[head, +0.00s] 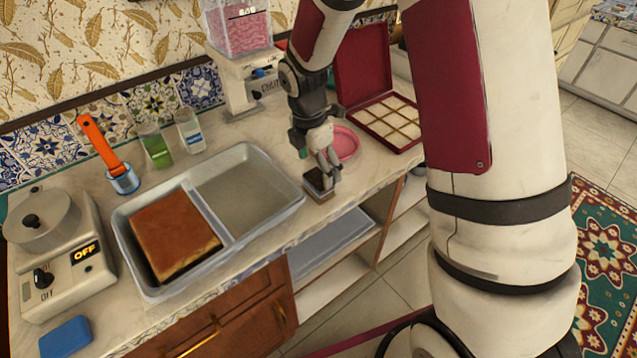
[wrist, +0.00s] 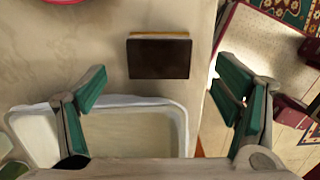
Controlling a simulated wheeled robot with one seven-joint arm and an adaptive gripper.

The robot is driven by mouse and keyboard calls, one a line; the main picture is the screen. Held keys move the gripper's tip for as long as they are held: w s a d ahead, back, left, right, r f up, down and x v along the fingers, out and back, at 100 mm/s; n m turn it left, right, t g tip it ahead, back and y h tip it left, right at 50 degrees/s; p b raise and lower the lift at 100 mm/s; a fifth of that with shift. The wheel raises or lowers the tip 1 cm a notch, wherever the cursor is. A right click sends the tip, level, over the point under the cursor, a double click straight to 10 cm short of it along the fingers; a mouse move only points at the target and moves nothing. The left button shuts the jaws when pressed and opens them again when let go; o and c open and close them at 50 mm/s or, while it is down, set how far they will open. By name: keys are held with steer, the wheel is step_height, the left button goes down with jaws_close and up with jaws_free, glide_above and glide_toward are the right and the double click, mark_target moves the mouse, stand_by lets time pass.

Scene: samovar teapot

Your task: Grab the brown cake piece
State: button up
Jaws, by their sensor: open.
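A small block with a dark brown top and a lighter, yellowish edge, which looks like the brown cake piece (head: 317,186), sits on the counter near its front edge, right of the tray. In the wrist view the cake piece (wrist: 158,58) shows whole, just ahead of the line between my fingertips. My gripper (head: 325,166) points down over it and partly covers it in the head view. In the wrist view my gripper (wrist: 160,76) is open and empty, its green-padded fingers wide apart. I see no finger touching the piece.
A metal tray (head: 287,208) with two compartments stands left of the piece; a large brown slab (head: 175,235) lies in its left one. A pink dish (head: 346,143) and an open red box (head: 373,103) are behind and right. The counter edge drops off close by.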

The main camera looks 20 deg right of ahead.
mark_target(318, 178)
steer(key=shift+w+d+f, duration=0.1)
steer(key=shift+d+f, duration=0.05)
steer(key=shift+f, duration=1.4)
steer(key=shift+w+d+f, duration=0.1)
steer(key=shift+f, duration=1.4)
steer(key=c, duration=1.3)
